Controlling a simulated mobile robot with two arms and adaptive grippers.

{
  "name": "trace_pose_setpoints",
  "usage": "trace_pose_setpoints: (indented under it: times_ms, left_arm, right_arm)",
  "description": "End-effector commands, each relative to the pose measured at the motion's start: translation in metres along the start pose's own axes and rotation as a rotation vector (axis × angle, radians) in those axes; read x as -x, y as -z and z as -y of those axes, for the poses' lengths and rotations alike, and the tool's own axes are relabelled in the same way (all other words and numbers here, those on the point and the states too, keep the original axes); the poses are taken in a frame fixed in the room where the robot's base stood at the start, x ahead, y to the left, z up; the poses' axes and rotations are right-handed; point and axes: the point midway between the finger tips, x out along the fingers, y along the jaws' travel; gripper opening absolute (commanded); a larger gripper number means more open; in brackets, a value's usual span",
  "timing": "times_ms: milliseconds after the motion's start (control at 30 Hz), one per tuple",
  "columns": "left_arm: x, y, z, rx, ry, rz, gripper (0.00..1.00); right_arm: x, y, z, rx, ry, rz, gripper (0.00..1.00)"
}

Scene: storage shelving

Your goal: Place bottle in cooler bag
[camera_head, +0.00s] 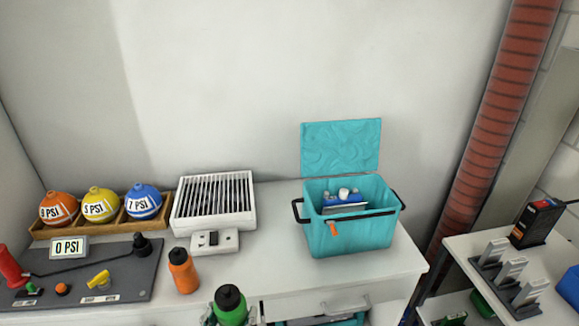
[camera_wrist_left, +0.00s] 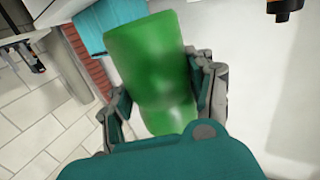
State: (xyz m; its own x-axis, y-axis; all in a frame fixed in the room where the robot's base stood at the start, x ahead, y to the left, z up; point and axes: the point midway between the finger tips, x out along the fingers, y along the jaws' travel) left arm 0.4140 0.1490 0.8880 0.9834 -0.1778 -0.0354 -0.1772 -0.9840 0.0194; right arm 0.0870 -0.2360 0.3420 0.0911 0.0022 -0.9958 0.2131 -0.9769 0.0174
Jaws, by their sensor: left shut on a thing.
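A green bottle with a black cap (camera_head: 230,304) shows at the bottom of the head view. My left gripper (camera_wrist_left: 165,95) is shut on the green bottle (camera_wrist_left: 150,65), with a finger on each side of it in the left wrist view. In the head view only a little of the gripper shows beside the bottle. The teal cooler bag (camera_head: 350,236) stands on the white table, right of the bottle, with its lid (camera_head: 341,148) open upright. Blue and white items (camera_head: 344,198) lie inside it. My right gripper is in neither view.
An orange bottle (camera_head: 184,272) stands left of the green one. A white slatted box (camera_head: 214,203) and a tray of colored balls (camera_head: 100,222) are at the back left. A panel (camera_head: 105,275) lies in front of them. The tabletop between the slatted box and cooler bag is clear.

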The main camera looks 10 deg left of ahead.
Motion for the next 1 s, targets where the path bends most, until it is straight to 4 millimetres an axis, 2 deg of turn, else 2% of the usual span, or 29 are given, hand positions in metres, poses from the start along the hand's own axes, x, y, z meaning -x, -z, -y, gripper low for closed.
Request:
trace_pose_setpoints:
  times_ms: [33, 100, 233, 333, 500, 600, 767, 1000]
  left_arm:
    - [0.011, 0.013, 0.007, 0.009, 0.047, 0.0, 0.11]
    - [0.024, 0.026, 0.018, 0.004, 0.102, 0.003, 0.11]
    - [0.035, 0.035, 0.029, -0.007, 0.153, 0.009, 0.11]
    - [0.024, 0.025, 0.02, -0.007, 0.106, 0.002, 0.11]
    - [-0.011, -0.011, -0.005, -0.013, -0.042, -0.001, 0.11]
    - [-0.025, -0.028, -0.011, -0.02, -0.098, 0.007, 0.11]
    - [-0.034, -0.039, -0.013, -0.025, -0.132, 0.014, 0.11]
    - [-0.034, -0.039, -0.013, -0.024, -0.131, 0.014, 0.11]
  right_arm:
    - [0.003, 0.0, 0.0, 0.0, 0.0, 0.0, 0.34]
    - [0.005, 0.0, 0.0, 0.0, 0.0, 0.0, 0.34]
    - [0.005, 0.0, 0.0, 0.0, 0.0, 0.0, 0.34]
    - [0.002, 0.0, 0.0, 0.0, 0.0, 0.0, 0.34]
    - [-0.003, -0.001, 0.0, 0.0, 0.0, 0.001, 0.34]
    - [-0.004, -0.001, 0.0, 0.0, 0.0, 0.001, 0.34]
    - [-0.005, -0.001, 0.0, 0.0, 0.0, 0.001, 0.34]
    - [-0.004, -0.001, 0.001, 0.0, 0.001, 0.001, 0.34]
